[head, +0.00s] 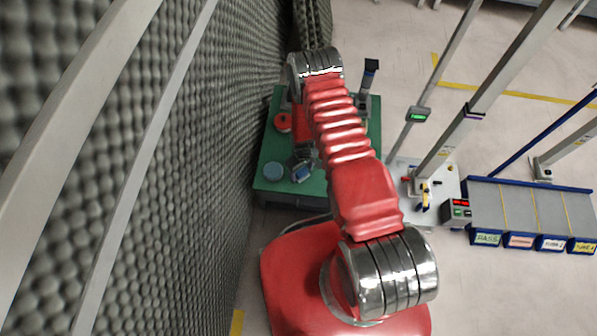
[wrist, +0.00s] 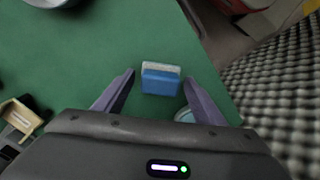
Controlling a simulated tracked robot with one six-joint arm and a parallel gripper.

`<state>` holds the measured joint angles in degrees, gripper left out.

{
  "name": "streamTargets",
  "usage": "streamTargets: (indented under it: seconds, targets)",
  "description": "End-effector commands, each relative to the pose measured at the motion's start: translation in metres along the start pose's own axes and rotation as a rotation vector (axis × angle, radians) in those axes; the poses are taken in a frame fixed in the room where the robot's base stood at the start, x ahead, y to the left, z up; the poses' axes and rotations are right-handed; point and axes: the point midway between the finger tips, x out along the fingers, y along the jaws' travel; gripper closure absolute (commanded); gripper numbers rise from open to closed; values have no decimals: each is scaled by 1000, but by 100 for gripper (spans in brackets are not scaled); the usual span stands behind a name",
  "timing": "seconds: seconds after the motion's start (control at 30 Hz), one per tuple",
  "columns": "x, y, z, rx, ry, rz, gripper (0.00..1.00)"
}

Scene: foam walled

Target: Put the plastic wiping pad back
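The wiping pad (wrist: 160,82) is a small block, blue with a whitish layer along its far edge. It shows in the wrist view over the green tabletop (wrist: 110,40). My gripper (wrist: 158,79) is open, with one purple-grey finger on each side of the pad. A narrow gap shows between each finger and the pad, so I see no grip on it. In the head view a small blue shape (head: 302,172) near the table's front edge appears to be the pad; my arm hides much of the area around it. I cannot tell the fingers' height above the table.
A red round object (head: 283,122) sits farther back. A grey foam wall (head: 215,130) borders the table's left side. A beige box-like item (wrist: 20,115) lies lower left.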

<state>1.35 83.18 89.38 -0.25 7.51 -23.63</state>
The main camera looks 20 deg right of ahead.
Motion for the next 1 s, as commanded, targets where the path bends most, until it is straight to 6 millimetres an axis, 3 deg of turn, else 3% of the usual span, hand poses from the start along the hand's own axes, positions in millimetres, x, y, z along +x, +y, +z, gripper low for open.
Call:
streamTargets:
  seconds: [0.47,1.0]
  targets:
    - [-7,0,-1,0,1,0,34]
    - [-67,0,-1,0,1,1,34]
